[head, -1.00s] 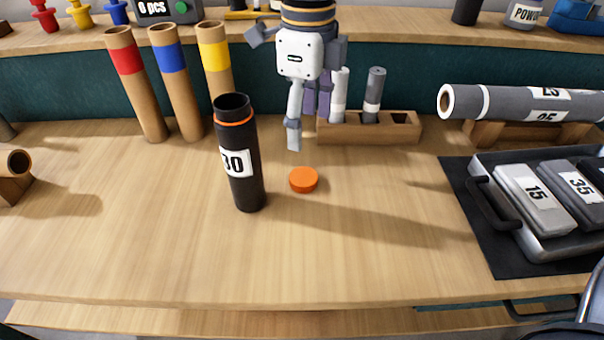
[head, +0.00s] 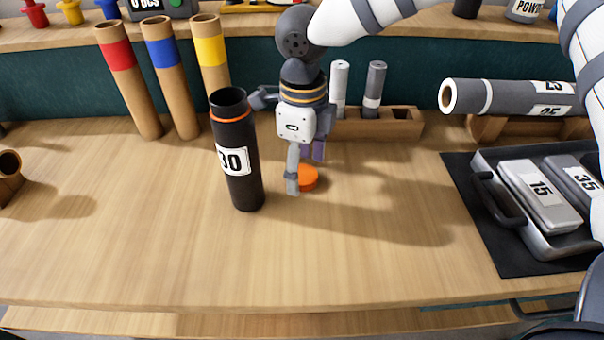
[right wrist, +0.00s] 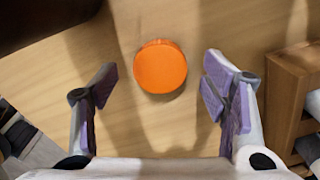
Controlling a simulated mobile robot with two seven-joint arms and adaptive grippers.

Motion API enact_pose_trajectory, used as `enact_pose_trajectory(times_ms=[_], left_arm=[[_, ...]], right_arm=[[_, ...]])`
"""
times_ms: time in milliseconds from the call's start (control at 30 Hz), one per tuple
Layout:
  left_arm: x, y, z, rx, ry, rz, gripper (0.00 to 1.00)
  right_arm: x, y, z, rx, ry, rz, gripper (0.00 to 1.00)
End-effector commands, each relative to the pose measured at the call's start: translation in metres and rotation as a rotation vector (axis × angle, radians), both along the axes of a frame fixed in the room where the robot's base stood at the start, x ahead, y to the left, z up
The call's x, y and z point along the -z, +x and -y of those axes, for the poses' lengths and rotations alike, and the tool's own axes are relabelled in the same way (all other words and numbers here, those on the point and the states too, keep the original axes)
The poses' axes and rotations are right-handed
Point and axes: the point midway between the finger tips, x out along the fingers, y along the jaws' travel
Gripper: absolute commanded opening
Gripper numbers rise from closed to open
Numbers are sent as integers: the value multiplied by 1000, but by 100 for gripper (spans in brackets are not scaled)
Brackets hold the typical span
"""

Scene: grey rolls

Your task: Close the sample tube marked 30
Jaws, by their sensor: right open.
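The black sample tube marked 30 (head: 240,175) stands upright on the table with an orange ring near its open top. The orange cap (head: 308,178) lies flat on the table to its right, partly hidden by my gripper in the head view. My right gripper (head: 304,172) is open and points down at the cap. In the right wrist view the cap (right wrist: 160,66) lies beyond and between the open fingers (right wrist: 160,92), with nothing held. A dark shape at the top left of that view looks like the tube (right wrist: 40,18). My left gripper is not in view.
A wooden rack (head: 385,122) with grey and white rolls stands behind the gripper. Tubes with red, blue and yellow bands (head: 172,82) stand at the back left. A tray (head: 550,240) with marked boxes is at the right. The front of the table is clear.

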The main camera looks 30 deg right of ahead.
Motion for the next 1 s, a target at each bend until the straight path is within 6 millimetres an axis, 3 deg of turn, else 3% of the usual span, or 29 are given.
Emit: enact_pose_trajectory(times_ms=[100,433,600,1000], left_arm=[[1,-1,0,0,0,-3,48],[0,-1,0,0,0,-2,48],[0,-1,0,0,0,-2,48],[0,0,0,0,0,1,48]], right_arm=[[8,0,0,-1,0,1,68],[8,0,0,-1,1,4,68],[8,0,0,-1,1,4,33],[3,1,0,0,0,5,32]])
